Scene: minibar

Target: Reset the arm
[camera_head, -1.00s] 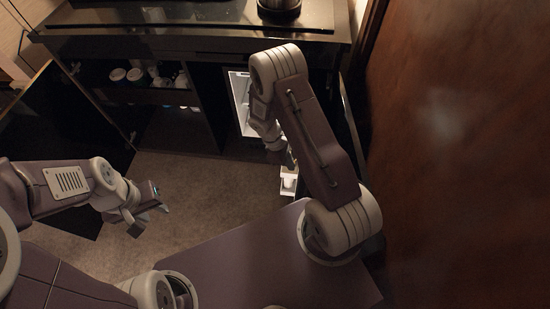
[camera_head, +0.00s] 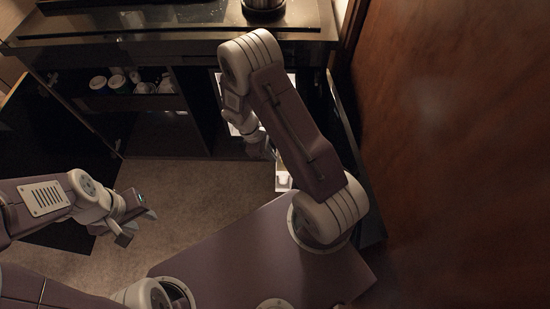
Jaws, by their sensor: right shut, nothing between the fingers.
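My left gripper (camera_head: 138,228) is at the lower left, above the carpet. Its two fingers are apart and nothing is between them. My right arm reaches up across the middle toward the open minibar and bends down at its elbow. My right gripper (camera_head: 271,154) is largely hidden behind the arm's links; it is shut and empty, a little above a small white container (camera_head: 284,180).
An open cabinet stands under a dark counter (camera_head: 180,45), with a pot (camera_head: 263,5) on top. Cups (camera_head: 118,82) sit on its left shelf. A lit white minibar interior (camera_head: 232,128) is partly hidden by my arm. A brown wooden panel (camera_head: 460,150) closes off the right side. Carpet (camera_head: 185,200) is clear.

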